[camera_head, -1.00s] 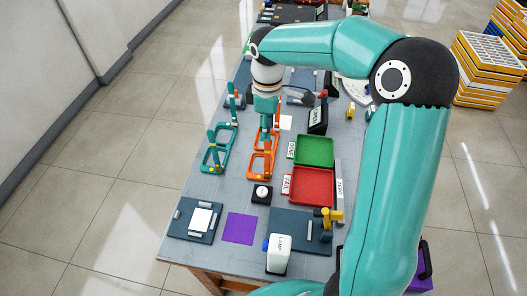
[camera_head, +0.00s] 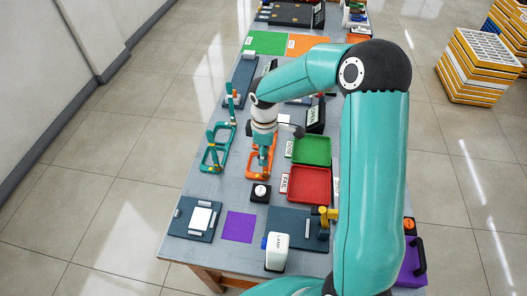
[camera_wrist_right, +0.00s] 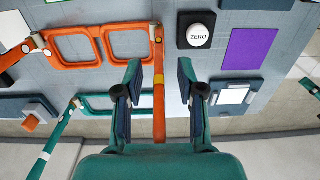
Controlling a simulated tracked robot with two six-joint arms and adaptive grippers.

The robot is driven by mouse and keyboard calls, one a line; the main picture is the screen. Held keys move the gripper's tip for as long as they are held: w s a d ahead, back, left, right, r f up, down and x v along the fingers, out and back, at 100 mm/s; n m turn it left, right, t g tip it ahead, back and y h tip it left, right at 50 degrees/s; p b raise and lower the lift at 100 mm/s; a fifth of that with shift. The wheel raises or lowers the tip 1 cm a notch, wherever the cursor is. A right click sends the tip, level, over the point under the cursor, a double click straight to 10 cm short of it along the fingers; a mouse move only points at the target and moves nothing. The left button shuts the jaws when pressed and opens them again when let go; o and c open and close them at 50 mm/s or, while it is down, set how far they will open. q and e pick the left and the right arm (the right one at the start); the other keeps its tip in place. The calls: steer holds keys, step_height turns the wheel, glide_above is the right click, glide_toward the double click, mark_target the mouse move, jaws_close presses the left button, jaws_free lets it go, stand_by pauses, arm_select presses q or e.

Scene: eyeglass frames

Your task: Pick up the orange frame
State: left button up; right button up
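The orange frame (camera_head: 250,169) lies on the grey table, left of the red tray; its front with two lens openings and a long side arm also show in the right wrist view (camera_wrist_right: 77,65). My right gripper (camera_head: 263,163) is over the orange frame and partly hides it. In the right wrist view my right gripper (camera_wrist_right: 160,92) is open, its two fingers on either side of the orange side arm, with gaps visible on both sides. A teal frame (camera_head: 212,158) lies left of the orange one. My left gripper is not in view.
A black block with a white ZERO button (camera_head: 260,191) sits close in front of the orange frame. The red tray (camera_head: 311,185) and green tray (camera_head: 313,151) stand to the right. A purple square (camera_head: 240,227) and a white lamp unit (camera_head: 276,251) are nearer the front edge.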

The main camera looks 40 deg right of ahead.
jaws_close()
steer(key=shift+r, duration=0.2)
stand_by(0.4)
step_height(320, 180, up, 20)
steer(key=shift+b, duration=0.45)
steer(key=shift+f, duration=0.15)
